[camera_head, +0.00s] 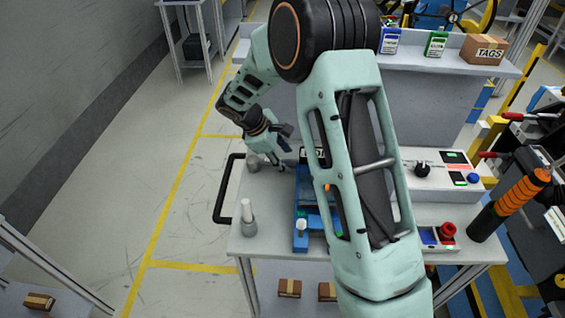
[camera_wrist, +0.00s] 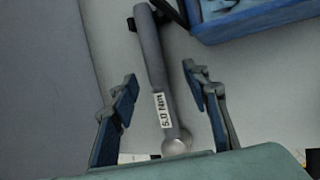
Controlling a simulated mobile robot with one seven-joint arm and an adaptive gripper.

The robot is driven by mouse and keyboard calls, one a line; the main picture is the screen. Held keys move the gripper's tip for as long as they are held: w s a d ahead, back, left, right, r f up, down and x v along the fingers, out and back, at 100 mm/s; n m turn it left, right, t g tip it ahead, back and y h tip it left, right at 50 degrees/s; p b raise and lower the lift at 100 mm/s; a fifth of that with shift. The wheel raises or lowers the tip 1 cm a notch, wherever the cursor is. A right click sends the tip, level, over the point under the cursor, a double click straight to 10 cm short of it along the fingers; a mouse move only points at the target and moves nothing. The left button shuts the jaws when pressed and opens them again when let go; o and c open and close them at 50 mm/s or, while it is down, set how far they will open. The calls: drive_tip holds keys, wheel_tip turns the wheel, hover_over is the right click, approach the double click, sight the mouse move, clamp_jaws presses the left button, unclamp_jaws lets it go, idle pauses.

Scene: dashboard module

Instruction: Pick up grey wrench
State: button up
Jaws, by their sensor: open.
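The grey wrench (camera_wrist: 152,60) lies on the grey table top in the wrist view, a long bar with a white "5.0 Nm" label and a round end near the bottom. My gripper (camera_wrist: 165,92) is open, with one blue-padded finger on each side of the wrench. The wrench lies between the fingers, and a gap shows on both sides. How high the fingers are above it I cannot tell. In the head view my gripper (camera_head: 284,150) is over the table's far left part. The wrench is not clear there.
A blue tray (camera_head: 301,243) stands right of my gripper; its edge also shows in the wrist view (camera_wrist: 235,28). A grey-white upright piece (camera_head: 248,222) stands at the table's front left. A black handle (camera_head: 220,200) juts from the left edge. A white control box (camera_head: 440,178) is at right.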

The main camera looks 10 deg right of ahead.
sight(290, 161)
drive_tip(key=x, duration=0.4)
drive_tip(key=shift+w+d+p, duration=0.2)
drive_tip(key=shift+w+p, duration=0.05)
drive_tip(key=shift+p, duration=0.05)
drive_tip(key=shift+c, duration=0.4)
clamp_jaws()
